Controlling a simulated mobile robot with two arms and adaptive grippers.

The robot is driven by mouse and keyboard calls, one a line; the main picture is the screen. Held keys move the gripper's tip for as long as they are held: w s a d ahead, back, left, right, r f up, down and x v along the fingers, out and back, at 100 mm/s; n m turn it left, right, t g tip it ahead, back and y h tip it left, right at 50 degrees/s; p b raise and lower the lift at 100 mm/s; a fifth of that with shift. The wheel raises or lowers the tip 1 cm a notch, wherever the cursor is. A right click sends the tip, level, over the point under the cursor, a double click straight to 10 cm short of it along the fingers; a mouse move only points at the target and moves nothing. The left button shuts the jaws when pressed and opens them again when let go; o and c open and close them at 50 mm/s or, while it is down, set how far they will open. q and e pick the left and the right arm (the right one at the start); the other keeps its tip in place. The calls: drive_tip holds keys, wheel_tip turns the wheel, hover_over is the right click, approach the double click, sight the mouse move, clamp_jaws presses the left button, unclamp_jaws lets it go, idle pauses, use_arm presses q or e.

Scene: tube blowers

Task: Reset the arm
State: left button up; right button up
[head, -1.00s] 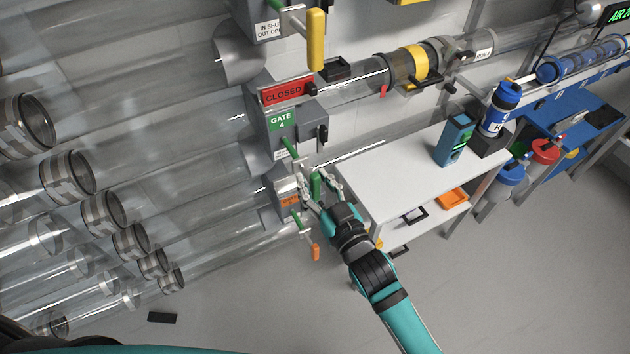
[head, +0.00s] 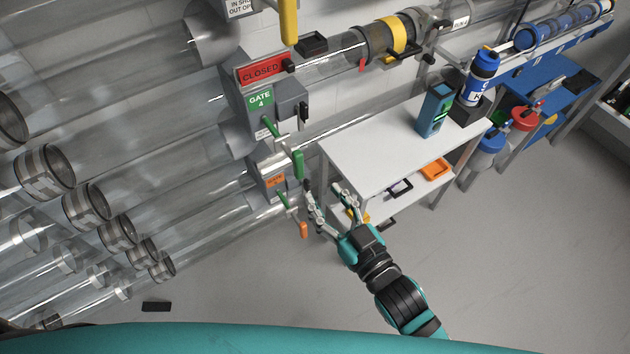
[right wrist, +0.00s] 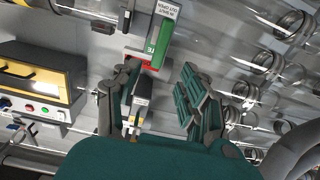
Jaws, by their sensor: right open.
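My right gripper (head: 322,192) is open and empty in the head view, in front of the white table's left end. It is just right of the green handle (head: 298,165) on the lowest gate box (head: 270,178), with a small gap between them. In the right wrist view, the two spread fingers of the right gripper (right wrist: 158,82) show with nothing between the pads. A green handle (right wrist: 160,38) shows beyond them. My left gripper is not in view.
The GATE 4 box (head: 262,108) with a red CLOSED sign (head: 262,70) stands above. Clear tubes fill the left. The white table (head: 385,140) holds a teal device (head: 435,110) and a blue-capped bottle (head: 480,78). Grey floor (head: 500,270) is open at lower right.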

drive_tip(key=shift+s+d, duration=0.25)
drive_tip(key=shift+s, duration=0.1)
idle(0.3)
drive_tip(key=s+d+f+m+g+h, duration=0.1)
drive_tip(key=s+d+f+g+h, duration=0.3)
drive_tip(key=f, duration=0.8)
drive_tip(key=w+d+f+m+h, duration=0.1)
drive_tip(key=d+f, duration=0.4)
drive_tip(key=f, duration=0.7)
drive_tip(key=s+d+f+m+g+h, duration=0.1)
drive_tip(key=s+d+f+g+h, duration=0.3)
drive_tip(key=f, duration=0.8)
drive_tip(key=s+d+f+m+g, duration=0.1)
drive_tip(key=s+d+f+g, duration=0.1)
drive_tip(key=s+d+f, duration=0.3)
drive_tip(key=s+d+f+g+h, duration=0.1)
drive_tip(key=s+d+f+g, duration=0.2)
drive_tip(key=s+f, duration=0.8)
drive_tip(key=s+d, duration=0.2)
drive_tip(key=s, duration=0.6)
drive_tip(key=shift+s+d+f+m+g+h, duration=0.2)
drive_tip(key=shift+s+f+m+g+h, duration=0.1)
drive_tip(key=shift+f+m, duration=0.1)
